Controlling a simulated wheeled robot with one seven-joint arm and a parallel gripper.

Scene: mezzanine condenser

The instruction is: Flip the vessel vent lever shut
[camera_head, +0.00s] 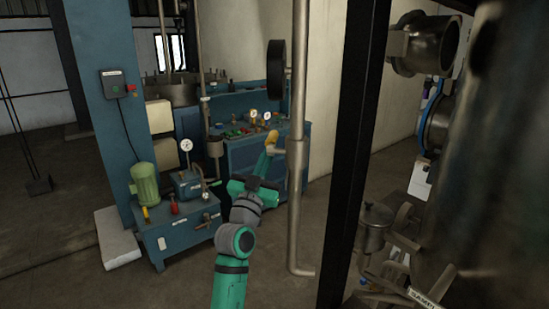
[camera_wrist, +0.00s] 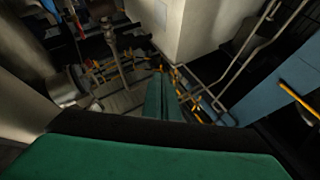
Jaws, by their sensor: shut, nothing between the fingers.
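My gripper (camera_head: 265,161) is shut and empty, reaching out toward the grey vertical pipe in the head view. Its closed fingers also show in the wrist view (camera_wrist: 161,80), pointing away over a cluttered area. A yellow lever-like handle (camera_head: 271,134) stands roughly upright just above the fingertips, by a short side stub on the pipe. I cannot tell whether the fingers touch it, or whether it is the vessel vent lever. A yellow bar (camera_wrist: 299,103) lies at the right of the wrist view, apart from the fingers; its identity is unclear.
The vertical pipe (camera_head: 298,190) stands just right of my gripper. A dark post (camera_head: 352,150) and a large dark vessel (camera_head: 480,170) fill the right side. A blue pump unit (camera_head: 185,235) with a green motor (camera_head: 145,183) stands left.

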